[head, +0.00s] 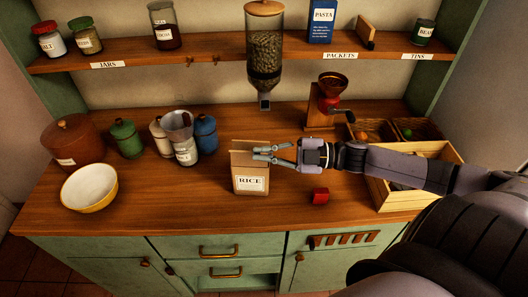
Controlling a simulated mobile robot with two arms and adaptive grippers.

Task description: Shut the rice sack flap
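The rice sack (249,170) is a tan, box-shaped bag with a white RICE label, standing upright near the middle of the wooden counter. Its top edge shows a raised tan part at the back, but my gripper covers much of the top, so I cannot tell exactly how the flap lies. My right gripper (255,153) reaches in from the right, with its fingertips over the sack's top. The two fingertips are a little apart, with a gap between them. I cannot tell whether they touch the sack. My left gripper is not in view.
A wooden crate (407,200) stands under my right forearm. A grinder (330,100) and a hanging dispenser (265,55) are behind. Canisters (126,139) and a yellow bowl (90,188) stand left. The front counter is mostly clear.

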